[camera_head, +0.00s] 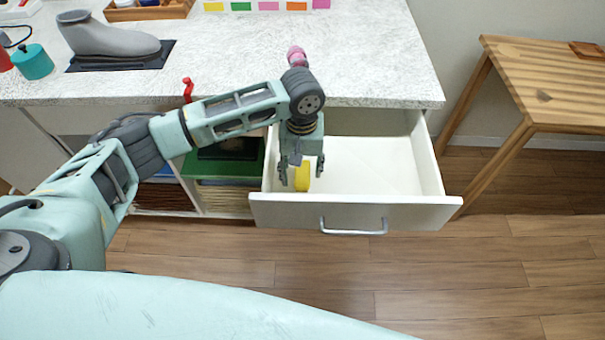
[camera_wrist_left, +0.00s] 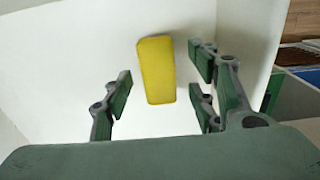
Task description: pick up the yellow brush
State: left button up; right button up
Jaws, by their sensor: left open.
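The yellow brush (camera_head: 302,176) lies in the open white drawer (camera_head: 425,165), near its left end and front panel. In the left wrist view the brush (camera_wrist_left: 156,70) shows as a plain yellow rounded block on the white drawer floor, lying between the open fingers in the picture and apart from them. My left gripper (camera_head: 301,172) points down into the drawer over the brush. Its fingers (camera_wrist_left: 160,97) are spread and hold nothing. Part of the brush is hidden behind the fingers in the head view. My right gripper is not in view.
A speckled white counter (camera_head: 370,60) stands above the drawer, with a grey shoe form (camera_head: 105,38) and a teal pot (camera_head: 33,62). Shelves with a green box (camera_head: 225,165) are left of the drawer. A wooden table (camera_head: 545,80) stands at right. The drawer's right part is empty.

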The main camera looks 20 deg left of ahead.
pick_arm(q)
jog(key=shift+d+f, duration=0.1)
jog(key=shift+f, duration=0.75)
jog(key=shift+f+p, duration=0.2)
jog(key=shift+p, duration=0.35)
jog(key=shift+c, duration=0.4)
jog(key=c, duration=1.2)
